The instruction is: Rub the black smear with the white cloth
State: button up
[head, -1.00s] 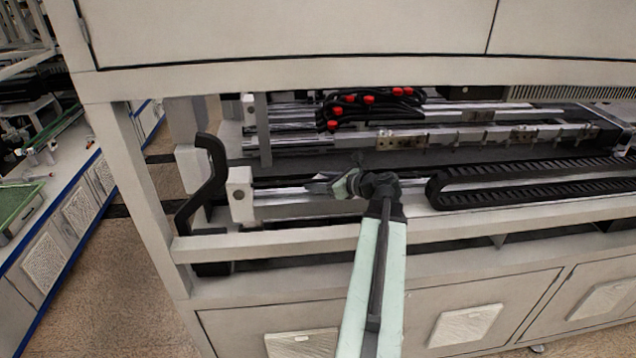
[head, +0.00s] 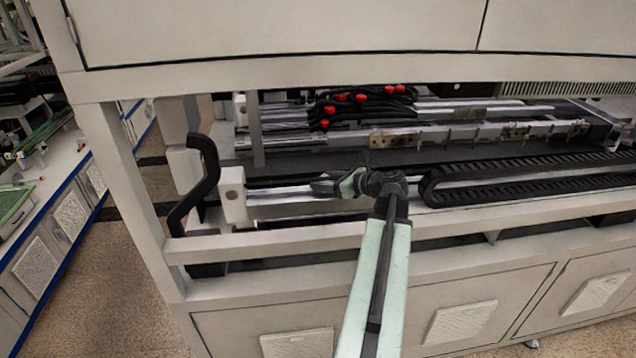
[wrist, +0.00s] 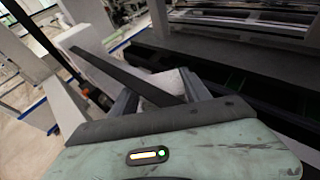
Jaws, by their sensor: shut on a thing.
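My gripper (head: 324,186) reaches over the machine's front beam, above the light rail, and points left. In the wrist view its two fingers (wrist: 158,95) are shut on a white, crumpled thing that looks like the white cloth (wrist: 171,82). Part of the cloth is hidden behind the fingers and the wrist housing. In the head view the cloth is too small to tell from the gripper. I cannot make out the black smear in either view.
The machine's front beam (head: 300,239) runs below my arm. A black cable chain (head: 520,178) lies right of my gripper, and a white block (head: 232,195) with a bent black hose (head: 204,170) stands to its left. The upper cabinet (head: 290,35) overhangs the bay.

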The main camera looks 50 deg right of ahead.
aim_at(335, 180)
jog(key=shift+s+d+f, duration=0.15)
jog(key=shift+s+d, duration=1)
jog(key=shift+d, duration=0.25)
jog(key=shift+s, duration=0.1)
jog(key=shift+d, duration=0.1)
jog(key=shift+s+d, duration=1.2)
jog(key=shift+d, duration=0.25)
jog(key=shift+f, duration=0.1)
jog(key=shift+w+a, duration=0.35)
jog(key=shift+a, duration=0.3)
jog(key=shift+w+a, duration=0.9)
jog(key=shift+a, duration=0.05)
jog(key=shift+w+a, duration=0.1)
